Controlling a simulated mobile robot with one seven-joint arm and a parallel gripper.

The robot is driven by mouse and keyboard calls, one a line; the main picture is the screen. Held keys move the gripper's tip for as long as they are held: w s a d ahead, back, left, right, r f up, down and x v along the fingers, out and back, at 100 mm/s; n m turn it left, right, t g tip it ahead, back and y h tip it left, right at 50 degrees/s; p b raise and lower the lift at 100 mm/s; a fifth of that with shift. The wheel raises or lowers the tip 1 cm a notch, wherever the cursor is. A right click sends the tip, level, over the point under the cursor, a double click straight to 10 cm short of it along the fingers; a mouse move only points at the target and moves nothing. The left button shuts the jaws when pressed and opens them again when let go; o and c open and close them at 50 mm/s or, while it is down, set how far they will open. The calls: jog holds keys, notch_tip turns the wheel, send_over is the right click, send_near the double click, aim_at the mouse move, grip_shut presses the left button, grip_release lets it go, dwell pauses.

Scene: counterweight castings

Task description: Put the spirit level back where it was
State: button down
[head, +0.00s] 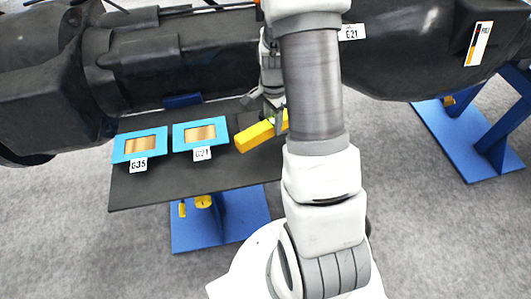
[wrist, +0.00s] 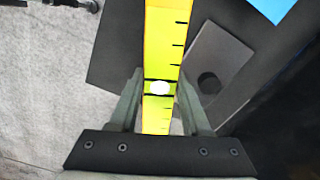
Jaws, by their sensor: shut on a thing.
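The yellow spirit level (head: 255,136) shows in the head view just right of the second blue-framed plate. Part of it is hidden behind my arm. My gripper (head: 270,98) is above it, partly hidden by my arm. In the wrist view the spirit level (wrist: 165,45) runs lengthwise between the two fingers of my gripper (wrist: 160,100), with black marks and a white round spot on it. The fingers are shut on it. Below it lies a dark board (wrist: 120,50) with a grey rectangular patch (wrist: 215,65) that has a dark round spot. I cannot tell whether the level touches the board.
On the dark board (head: 150,192) sit two blue-framed plates, one labelled G35 (head: 118,147) and one labelled G21 (head: 178,138). A big black casting (head: 180,60) spans the back, low over the board. Blue stands (head: 450,130) are at right and below the board.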

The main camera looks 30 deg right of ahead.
jog(key=s+a+f, duration=0.1)
jog(key=s+a, duration=0.1)
jog(key=s+a+f, duration=0.2)
jog(key=shift+a+f, duration=0.25)
jog(key=shift+f, duration=0.05)
jog(key=shift+f+p, duration=0.3)
jog(key=shift+f, duration=1.65)
jog(key=shift+f, duration=0.15)
jog(key=shift+c, duration=1.8)
grip_release()
